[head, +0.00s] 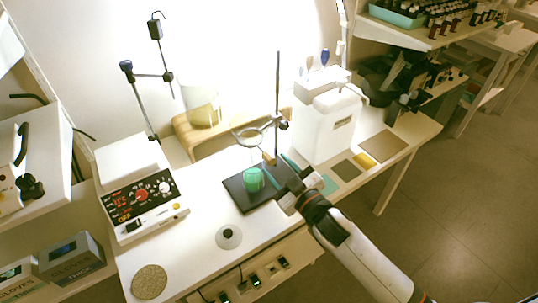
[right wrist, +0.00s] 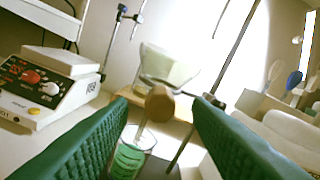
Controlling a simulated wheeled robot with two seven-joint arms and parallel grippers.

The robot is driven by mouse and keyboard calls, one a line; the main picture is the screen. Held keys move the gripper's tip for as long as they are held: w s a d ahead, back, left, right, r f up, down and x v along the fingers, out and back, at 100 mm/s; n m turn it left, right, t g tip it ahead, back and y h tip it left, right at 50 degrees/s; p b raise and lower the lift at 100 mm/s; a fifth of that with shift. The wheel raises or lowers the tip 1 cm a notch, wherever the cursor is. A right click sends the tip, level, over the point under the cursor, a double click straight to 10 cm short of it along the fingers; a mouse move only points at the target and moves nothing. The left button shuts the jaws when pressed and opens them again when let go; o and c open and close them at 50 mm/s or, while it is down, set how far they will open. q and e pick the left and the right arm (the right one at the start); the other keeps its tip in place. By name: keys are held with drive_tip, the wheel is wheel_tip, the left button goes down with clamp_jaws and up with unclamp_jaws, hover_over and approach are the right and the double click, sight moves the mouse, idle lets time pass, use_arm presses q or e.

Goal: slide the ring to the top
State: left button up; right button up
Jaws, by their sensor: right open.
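The metal ring (head: 247,135) is held out level on the upright rod (head: 277,85) of a stand with a dark base (head: 238,193); its clamp (head: 282,123) sits partway up the rod. In the right wrist view the ring (right wrist: 165,84) shows nearly edge-on. A round wooden knob (right wrist: 160,104) appears between my green fingers, with visible room on both sides; it also shows in the head view (head: 268,158). My right gripper (head: 280,168) is open near the rod, lower than the ring. A beaker of green liquid (head: 253,179) stands on the base. My left gripper is out of view.
A hotplate device (head: 140,190) stands at left and a white canister (head: 325,120) at right, close to the rod. A wooden shelf (head: 190,138) with a yellowish vessel (head: 203,110) is behind. A cork disc (head: 150,282) and a small white round item (head: 229,238) lie in front.

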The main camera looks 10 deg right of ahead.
sight(273, 162)
drive_tip(key=shift+x, duration=2.35)
clamp_jaws()
